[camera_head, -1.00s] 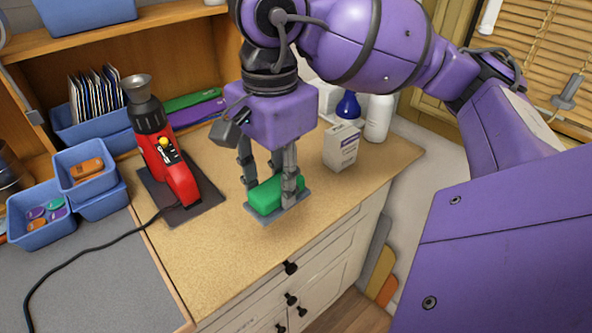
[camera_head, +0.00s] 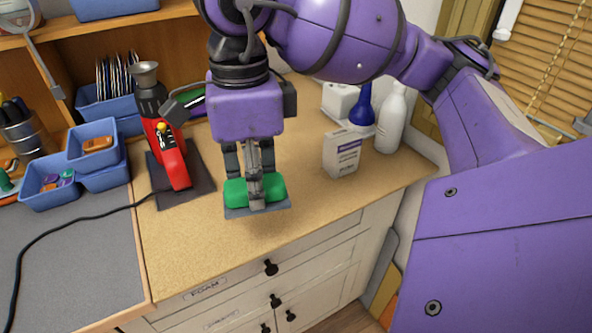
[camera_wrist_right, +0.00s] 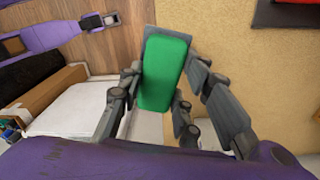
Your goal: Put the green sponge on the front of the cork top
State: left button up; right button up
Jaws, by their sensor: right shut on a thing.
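The green sponge (camera_head: 236,192), with a grey layer along its lower side, is held by my right gripper (camera_head: 257,192) over the front part of the cork top (camera_head: 200,240). The fingers are shut on it. In the right wrist view the sponge (camera_wrist_right: 163,75) sits between the grey fingers (camera_wrist_right: 160,95), with the cork top (camera_wrist_right: 235,50) to its right. The sponge appears to be a little above the surface; I cannot tell the exact gap. My left gripper is not in view.
A red machine (camera_head: 170,165) with a funnel stands on a dark mat (camera_head: 195,190) at left. A white box (camera_head: 342,152), a blue bottle (camera_head: 361,107) and a white bottle (camera_head: 390,122) stand at right. Blue bins (camera_head: 50,193) are at left. The front cork strip is clear.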

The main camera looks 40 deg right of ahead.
jog(key=shift+s+m, duration=0.1)
jog(key=shift+m, duration=0.3)
jog(key=shift+d, duration=0.15)
jog(key=shift+m, duration=0.4)
jog(key=w+d+f, duration=0.8)
jog(key=d, duration=0.1)
jog(key=shift+w+d+f, duration=0.15)
jog(key=shift+w+f, duration=0.15)
jog(key=shift+f, duration=0.1)
jog(key=shift+w+d+f, duration=0.2)
jog(key=shift+d+f, duration=0.05)
jog(key=shift+f, duration=0.1)
jog(key=shift+w+d+f+p, duration=0.1)
jog(key=shift+f+p, duration=0.1)
jog(key=shift+f, duration=0.7)
jog(key=shift+w+d+f+p, duration=0.1)
jog(key=shift+f+p, duration=0.05)
jog(key=shift+f, duration=0.75)
